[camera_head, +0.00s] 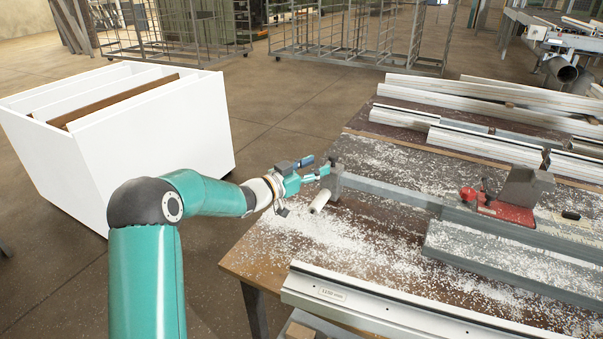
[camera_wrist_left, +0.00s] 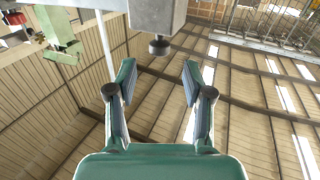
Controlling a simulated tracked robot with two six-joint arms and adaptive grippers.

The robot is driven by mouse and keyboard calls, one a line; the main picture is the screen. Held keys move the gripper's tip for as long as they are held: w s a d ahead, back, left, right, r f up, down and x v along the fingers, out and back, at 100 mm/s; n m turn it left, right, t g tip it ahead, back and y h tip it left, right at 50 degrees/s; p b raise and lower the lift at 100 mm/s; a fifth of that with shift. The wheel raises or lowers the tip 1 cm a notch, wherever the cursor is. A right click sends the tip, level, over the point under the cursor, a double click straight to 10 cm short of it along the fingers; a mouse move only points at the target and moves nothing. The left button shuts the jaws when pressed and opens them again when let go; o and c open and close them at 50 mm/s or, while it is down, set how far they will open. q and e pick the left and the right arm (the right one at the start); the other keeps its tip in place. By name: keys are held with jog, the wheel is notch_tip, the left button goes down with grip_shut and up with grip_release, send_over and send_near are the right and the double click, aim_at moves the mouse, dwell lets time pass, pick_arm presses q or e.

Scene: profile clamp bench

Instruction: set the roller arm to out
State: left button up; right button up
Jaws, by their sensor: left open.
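A white roller (camera_head: 320,201) shows at the left end of the bench, just below my left gripper; I cannot tell for certain whether it belongs to the roller arm. My left gripper (camera_head: 318,167) is open and empty beside this block. In the left wrist view, a grey block (camera_wrist_left: 157,14) with a small round knob (camera_wrist_left: 159,46) lies ahead of the spread fingers, apart from them. My right gripper is not in view.
The red clamp (camera_head: 495,205) sits on the rail at the right. White shavings cover the wooden bench (camera_head: 245,268). A pale profile (camera_head: 370,308) lies along the front, with more profiles at the back. A white bin (camera_head: 165,135) stands left of the bench.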

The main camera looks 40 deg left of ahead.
pick_arm(q)
jog(key=s, duration=0.2)
jog(key=s+a, duration=0.1)
jog(key=s, duration=0.1)
jog(key=shift+s, duration=0.4)
